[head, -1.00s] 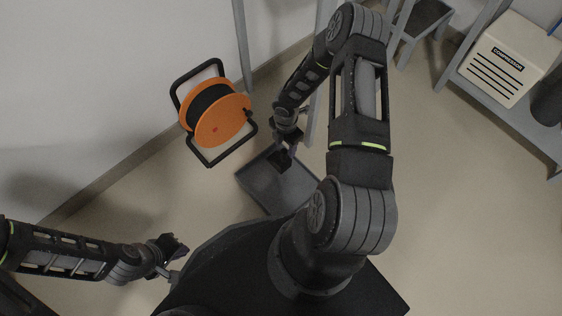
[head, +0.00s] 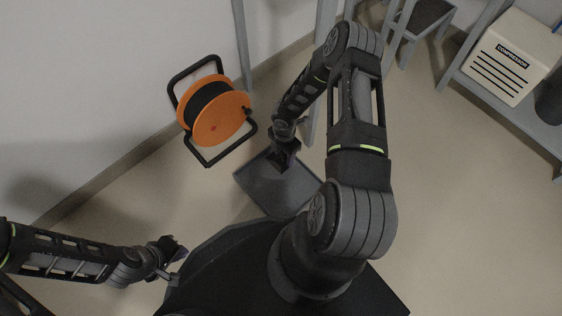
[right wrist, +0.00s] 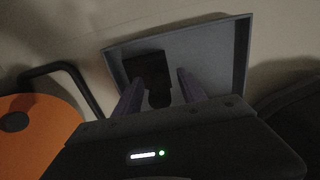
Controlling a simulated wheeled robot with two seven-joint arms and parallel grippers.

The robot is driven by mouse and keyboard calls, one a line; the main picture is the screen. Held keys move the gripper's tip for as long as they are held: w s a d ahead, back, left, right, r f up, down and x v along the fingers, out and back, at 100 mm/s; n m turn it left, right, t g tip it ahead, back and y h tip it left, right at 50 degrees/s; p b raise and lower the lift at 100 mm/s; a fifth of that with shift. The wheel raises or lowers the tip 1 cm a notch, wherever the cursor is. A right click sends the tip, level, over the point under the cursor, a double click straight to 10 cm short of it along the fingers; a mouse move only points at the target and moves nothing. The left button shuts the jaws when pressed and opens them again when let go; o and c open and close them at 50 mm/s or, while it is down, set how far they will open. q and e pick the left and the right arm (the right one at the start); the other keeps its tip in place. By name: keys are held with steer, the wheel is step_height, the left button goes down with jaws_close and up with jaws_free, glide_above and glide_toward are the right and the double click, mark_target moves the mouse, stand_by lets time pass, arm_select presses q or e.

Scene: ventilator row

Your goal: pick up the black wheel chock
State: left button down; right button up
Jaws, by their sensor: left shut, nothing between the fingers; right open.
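The black wheel chock (right wrist: 148,68) lies in a grey tray (right wrist: 207,42) on the floor. In the right wrist view it appears partly between the fingers of my right gripper (right wrist: 160,94), which is open. I cannot tell whether the fingers touch it. In the head view my right gripper (head: 284,158) is over the back part of the tray (head: 270,192) and hides the chock or blends with it. My left gripper (head: 181,249) is shut and empty at the lower left, away from the tray.
An orange cable reel (head: 213,117) with a black frame stands left of the tray by the wall. Grey rack legs (head: 242,45) rise behind. A cream compressor (head: 508,58) sits on a grey shelf at the upper right. Floor right of my right arm is clear.

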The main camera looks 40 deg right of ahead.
steer(key=shift+f, duration=0.6)
steer(key=shift+c, duration=0.3)
jaws_close()
stand_by(1.0)
